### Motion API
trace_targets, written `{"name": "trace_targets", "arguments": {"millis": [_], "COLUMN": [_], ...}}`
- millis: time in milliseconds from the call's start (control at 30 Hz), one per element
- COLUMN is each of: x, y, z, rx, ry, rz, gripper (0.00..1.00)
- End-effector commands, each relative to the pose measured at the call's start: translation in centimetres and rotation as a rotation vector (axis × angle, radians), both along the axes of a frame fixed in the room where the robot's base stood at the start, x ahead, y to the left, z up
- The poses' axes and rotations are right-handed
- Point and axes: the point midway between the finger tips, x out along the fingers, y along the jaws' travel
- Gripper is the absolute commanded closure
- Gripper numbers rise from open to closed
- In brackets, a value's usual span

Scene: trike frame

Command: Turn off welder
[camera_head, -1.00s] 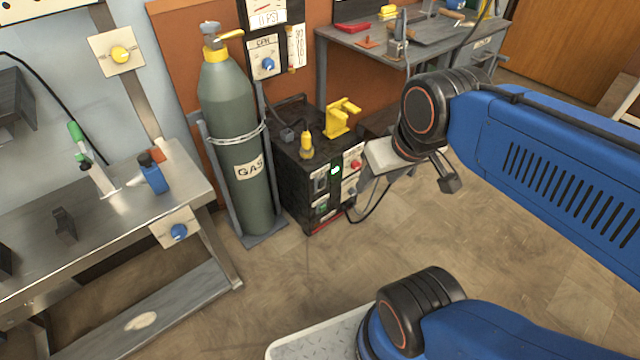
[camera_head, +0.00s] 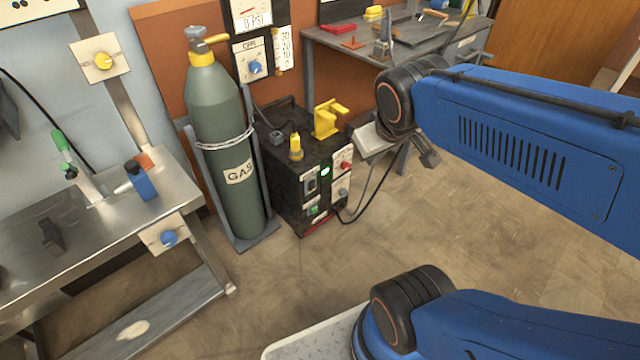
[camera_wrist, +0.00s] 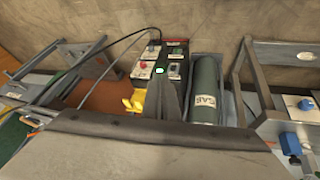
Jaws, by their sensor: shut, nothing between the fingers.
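The welder (camera_head: 300,190) is a black box on the floor beside the gas cylinder. Its front panel carries a lit green light (camera_head: 325,171), a red knob (camera_head: 346,165), a dark switch plate (camera_head: 311,184) and a small green part low down. In the wrist view the welder (camera_wrist: 150,55) appears upside down, its green light (camera_wrist: 160,71) glowing. My gripper (camera_wrist: 171,90) is shut and empty, showing as a dark wedge over the welder's middle.
A green gas cylinder (camera_head: 222,130) stands left of the welder. A metal bench (camera_head: 100,215) is at the left and a workbench (camera_head: 345,42) behind. A yellow bracket (camera_head: 328,118) sits on the welder. A black cable runs from its front. The floor at right is clear.

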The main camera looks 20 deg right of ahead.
Motion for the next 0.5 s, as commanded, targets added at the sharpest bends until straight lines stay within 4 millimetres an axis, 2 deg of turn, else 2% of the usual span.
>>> {"name": "trace_targets", "arguments": {"millis": [200,500], "x": [5.5,12.6], "y": [-4.2,-8.6], "z": [-0.1,-0.7], "rx": [-0.173,-0.374], "ry": [-0.038,-0.076], "rz": [0.064,0.218], "gripper": [1.0,1.0]}}
